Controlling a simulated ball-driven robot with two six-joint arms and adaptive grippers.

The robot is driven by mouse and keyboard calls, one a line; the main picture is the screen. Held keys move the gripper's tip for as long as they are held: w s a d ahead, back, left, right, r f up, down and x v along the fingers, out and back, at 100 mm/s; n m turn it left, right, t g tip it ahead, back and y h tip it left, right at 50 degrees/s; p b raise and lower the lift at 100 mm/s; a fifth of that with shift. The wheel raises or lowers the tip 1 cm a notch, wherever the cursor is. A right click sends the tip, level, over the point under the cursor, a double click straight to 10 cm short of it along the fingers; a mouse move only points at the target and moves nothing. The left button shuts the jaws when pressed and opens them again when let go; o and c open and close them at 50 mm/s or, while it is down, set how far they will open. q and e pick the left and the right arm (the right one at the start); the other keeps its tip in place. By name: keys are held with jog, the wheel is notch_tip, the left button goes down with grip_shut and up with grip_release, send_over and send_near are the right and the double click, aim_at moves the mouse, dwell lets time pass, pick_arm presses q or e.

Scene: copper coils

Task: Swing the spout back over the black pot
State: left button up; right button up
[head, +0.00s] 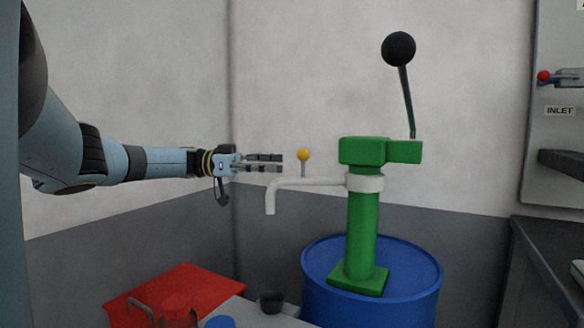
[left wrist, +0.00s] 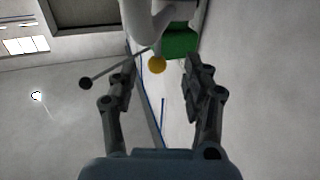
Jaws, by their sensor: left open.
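The white spout (head: 320,183) runs left from a collar on the green hand pump (head: 362,235) and bends down at its end. A yellow knob (head: 303,155) stands on a short stem on the spout. The black pot (head: 271,301) is low in the picture, below the spout's tip; I cannot tell the depth between them. My left gripper (head: 282,162) is open, left of the knob and above the spout's bend. In the left wrist view the knob (left wrist: 157,64) shows between my open fingers (left wrist: 157,75), not gripped, with the spout (left wrist: 147,18) beyond. My right gripper is out of view.
The pump stands on a blue drum (head: 318,272), its black-knobbed lever (head: 398,50) raised. A red surface (head: 188,284), a red vessel (head: 176,306) and a blue item (head: 220,321) are at lower left. A panel with an inlet label (head: 560,111) is at right.

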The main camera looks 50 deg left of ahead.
pick_arm(q)
jog(key=v, duration=0.4)
jog(key=shift+s+a, duration=0.15)
dwell(0.4)
